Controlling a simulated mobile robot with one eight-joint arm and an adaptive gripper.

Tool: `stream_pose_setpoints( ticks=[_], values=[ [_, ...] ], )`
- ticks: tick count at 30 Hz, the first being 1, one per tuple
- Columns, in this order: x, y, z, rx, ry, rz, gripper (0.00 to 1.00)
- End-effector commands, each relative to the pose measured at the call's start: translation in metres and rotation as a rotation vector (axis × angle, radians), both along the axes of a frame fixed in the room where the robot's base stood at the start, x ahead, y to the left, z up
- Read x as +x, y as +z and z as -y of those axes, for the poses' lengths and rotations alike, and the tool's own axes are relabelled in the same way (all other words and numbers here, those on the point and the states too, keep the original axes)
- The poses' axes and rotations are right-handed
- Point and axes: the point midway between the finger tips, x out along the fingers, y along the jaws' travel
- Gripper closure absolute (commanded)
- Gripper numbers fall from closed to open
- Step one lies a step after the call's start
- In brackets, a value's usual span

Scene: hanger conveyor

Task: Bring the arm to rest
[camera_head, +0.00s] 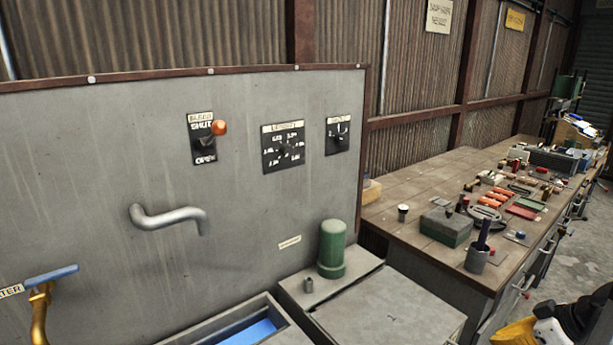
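A yellow, black and white machine part (562,324) shows at the bottom right corner, cut off by the frame edges. It looks like part of my arm, but I cannot be sure. I can make out no gripper fingers on it. My gripper is not visible here, so neither its opening nor anything held can be seen.
A green cylinder (332,250) stands below. A cluttered workbench (400,185) is on the right. Bare floor (592,235) shows beyond it.

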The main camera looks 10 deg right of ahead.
Motion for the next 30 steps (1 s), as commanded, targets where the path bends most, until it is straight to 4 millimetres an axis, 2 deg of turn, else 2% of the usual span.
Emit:
stream_pose_setpoints(
  ticks=[1, 3, 7, 11, 15, 18, 22, 26, 30],
  values=[
    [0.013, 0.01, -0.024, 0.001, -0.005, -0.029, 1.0],
    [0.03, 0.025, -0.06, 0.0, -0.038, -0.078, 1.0],
    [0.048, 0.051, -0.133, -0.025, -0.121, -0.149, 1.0],
    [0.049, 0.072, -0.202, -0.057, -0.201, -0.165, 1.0],
    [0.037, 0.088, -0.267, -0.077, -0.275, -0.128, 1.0],
    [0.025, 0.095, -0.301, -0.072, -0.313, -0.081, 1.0],
    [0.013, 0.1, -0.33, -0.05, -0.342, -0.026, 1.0],
    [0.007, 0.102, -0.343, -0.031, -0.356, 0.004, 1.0],
    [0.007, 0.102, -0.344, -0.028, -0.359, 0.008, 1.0]
  ],
)
